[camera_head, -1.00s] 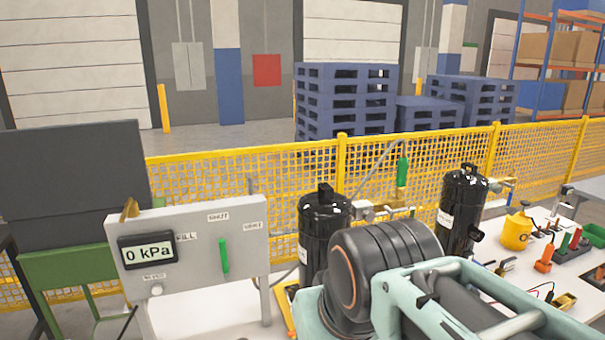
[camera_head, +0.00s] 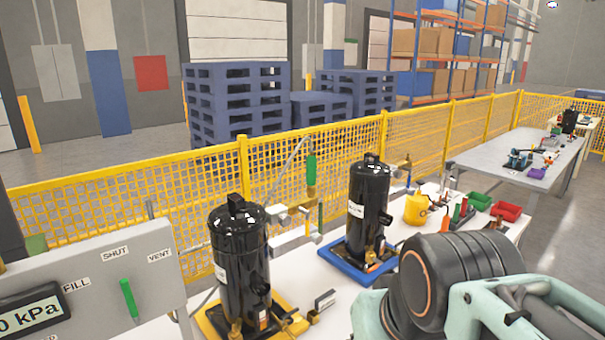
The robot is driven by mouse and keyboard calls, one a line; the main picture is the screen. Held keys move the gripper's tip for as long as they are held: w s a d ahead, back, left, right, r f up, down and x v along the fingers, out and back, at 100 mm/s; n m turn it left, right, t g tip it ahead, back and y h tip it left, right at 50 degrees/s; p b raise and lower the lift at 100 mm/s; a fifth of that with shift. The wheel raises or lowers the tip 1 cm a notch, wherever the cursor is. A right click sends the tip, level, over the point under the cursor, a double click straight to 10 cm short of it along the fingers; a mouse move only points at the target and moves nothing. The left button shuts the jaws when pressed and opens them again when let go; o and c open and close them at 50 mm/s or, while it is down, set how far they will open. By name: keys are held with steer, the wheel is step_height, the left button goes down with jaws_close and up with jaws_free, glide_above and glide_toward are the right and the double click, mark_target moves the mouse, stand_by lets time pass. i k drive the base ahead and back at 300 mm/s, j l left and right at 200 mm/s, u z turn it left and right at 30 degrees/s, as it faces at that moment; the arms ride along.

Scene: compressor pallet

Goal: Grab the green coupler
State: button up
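A green coupler with a brass lower end (camera_head: 311,170) stands upright behind and between two black compressors, near a grey fitting block. It looks joined to a thin grey hose that rises at its upper left. The left compressor (camera_head: 240,265) stands on a yellow pallet and the right compressor (camera_head: 368,205) on a blue one. My arm fills the lower right of the view. My gripper is outside the frame, so its fingers and any contents are hidden.
A grey panel (camera_head: 150,265) with a green lever and a kPa display stands at left. A yellow mesh fence (camera_head: 215,170) runs behind the white table. A yellow pot (camera_head: 416,209), red bin (camera_head: 506,211) and green bin (camera_head: 479,201) stand at right.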

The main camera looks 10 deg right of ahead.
mark_target(311, 161)
steer(key=i+l+u, duration=0.35)
steer(key=l, duration=0.25)
steer(key=i+l+u, duration=0.35)
steer(key=l, duration=0.3)
steer(key=i+l+u, duration=0.15)
steer(key=l, duration=0.25)
steer(key=k+j, duration=0.05)
